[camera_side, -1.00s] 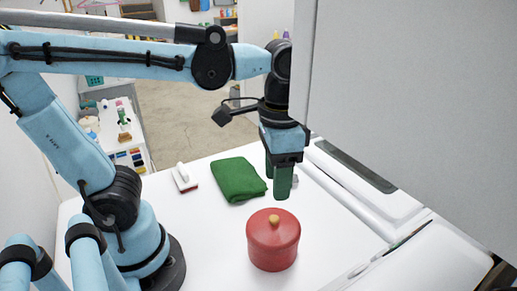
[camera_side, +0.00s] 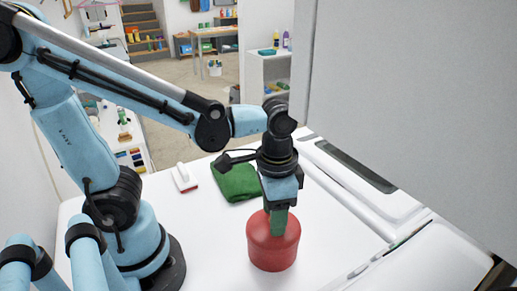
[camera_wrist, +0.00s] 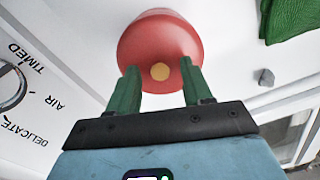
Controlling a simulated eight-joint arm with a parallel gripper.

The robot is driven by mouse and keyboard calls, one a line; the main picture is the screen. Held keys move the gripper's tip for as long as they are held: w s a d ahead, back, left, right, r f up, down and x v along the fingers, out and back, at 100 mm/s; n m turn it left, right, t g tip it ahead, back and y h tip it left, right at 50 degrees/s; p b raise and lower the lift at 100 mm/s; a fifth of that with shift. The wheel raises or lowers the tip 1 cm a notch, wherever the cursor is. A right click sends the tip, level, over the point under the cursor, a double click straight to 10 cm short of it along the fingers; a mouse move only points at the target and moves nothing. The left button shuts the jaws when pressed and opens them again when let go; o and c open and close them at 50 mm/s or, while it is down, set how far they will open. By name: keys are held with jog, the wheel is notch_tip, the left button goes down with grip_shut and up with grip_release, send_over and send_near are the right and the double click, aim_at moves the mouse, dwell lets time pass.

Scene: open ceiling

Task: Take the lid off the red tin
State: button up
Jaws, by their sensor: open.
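The red tin (camera_side: 272,254) stands upright on the white top in the side view, and my gripper's fingers hide its knob there. In the wrist view the red lid (camera_wrist: 150,40) shows with its tan round knob (camera_wrist: 160,72) between the two green fingers. My gripper (camera_side: 279,230) points down over the tin. It also shows in the wrist view (camera_wrist: 160,80), its fingers apart on either side of the knob. I cannot tell whether the fingers touch the lid.
A folded green cloth (camera_side: 237,184) lies behind the tin, partly behind my gripper. A white and red brush (camera_side: 184,178) lies to its left. A small grey object (camera_wrist: 266,78) shows in the wrist view. A large pale panel (camera_side: 410,100) stands at the right.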

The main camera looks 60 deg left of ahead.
jog(key=shift+c, duration=0.2)
grip_shut()
jog(key=shift+r, duration=0.1)
